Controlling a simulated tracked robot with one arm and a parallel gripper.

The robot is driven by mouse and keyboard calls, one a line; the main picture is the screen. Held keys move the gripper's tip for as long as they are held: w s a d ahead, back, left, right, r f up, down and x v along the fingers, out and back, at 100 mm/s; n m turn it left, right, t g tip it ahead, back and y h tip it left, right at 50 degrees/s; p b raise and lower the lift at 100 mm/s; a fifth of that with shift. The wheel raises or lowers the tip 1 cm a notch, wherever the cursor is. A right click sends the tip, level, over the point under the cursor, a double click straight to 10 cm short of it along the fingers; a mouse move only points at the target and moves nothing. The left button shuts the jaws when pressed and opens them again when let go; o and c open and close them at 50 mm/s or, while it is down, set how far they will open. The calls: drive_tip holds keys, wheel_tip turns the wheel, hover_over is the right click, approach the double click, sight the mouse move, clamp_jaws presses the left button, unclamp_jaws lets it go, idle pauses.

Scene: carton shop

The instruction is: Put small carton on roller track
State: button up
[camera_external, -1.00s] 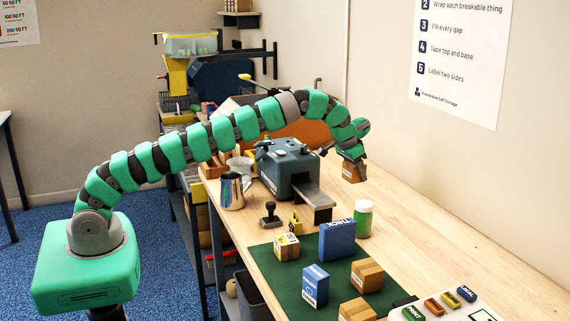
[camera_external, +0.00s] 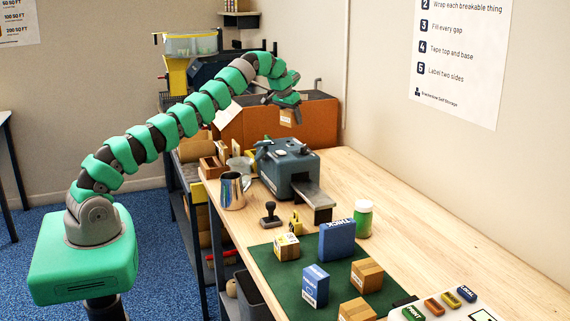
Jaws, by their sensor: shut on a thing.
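My gripper (camera_external: 291,107) is shut on the small carton (camera_external: 288,118), a little brown box, held in the air at the back of the bench. In this view the carton overlaps the large brown box behind it, and I cannot tell how far apart they are. I cannot clearly make out a roller track. A grey bed (camera_external: 312,195) projects from the front of the blue-grey machine (camera_external: 284,168); its surface is too small to tell whether it has rollers.
A green mat (camera_external: 265,262) carries several cartons and blue boxes. A metal jug (camera_external: 232,190), a stamp (camera_external: 270,214) and a green jar (camera_external: 363,218) stand around the machine. The large brown box (camera_external: 318,124) fills the back.

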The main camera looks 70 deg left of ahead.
drive_tip(key=s+a+r+n+y+p, duration=0.1)
drive_tip(key=s+a+r, duration=0.1)
drive_tip(key=s+a, duration=0.45)
drive_tip(key=s+a+r+n, duration=0.1)
drive_tip(key=s+a+r, duration=0.25)
drive_tip(key=a, duration=0.65)
drive_tip(key=s+a+f+n+b, duration=0.1)
drive_tip(key=s+a, duration=0.2)
drive_tip(key=s+a+f+n+b, duration=0.1)
drive_tip(key=s+a+f, duration=0.1)
drive_tip(key=s+a, duration=0.1)
drive_tip(key=s+a+f+n+g+b, duration=0.1)
drive_tip(key=s+a+b, duration=0.1)
drive_tip(key=s+a, duration=0.2)
drive_tip(key=shift+s+f+y, duration=0.15)
drive_tip(key=shift+f+y, duration=0.25)
drive_tip(key=s+a+f+n+b, duration=0.2)
drive_tip(key=s+f+b, duration=0.3)
drive_tip(key=f+b, duration=0.2)
drive_tip(key=s+a+f+n+g+b, duration=0.1)
drive_tip(key=s+a+f+b, duration=0.1)
drive_tip(key=s+f+b, duration=0.3)
drive_tip(key=shift+s+a+f+n+y+b, duration=0.35)
drive_tip(key=shift+f+b, duration=1.05)
drive_tip(key=shift+f, duration=0.55)
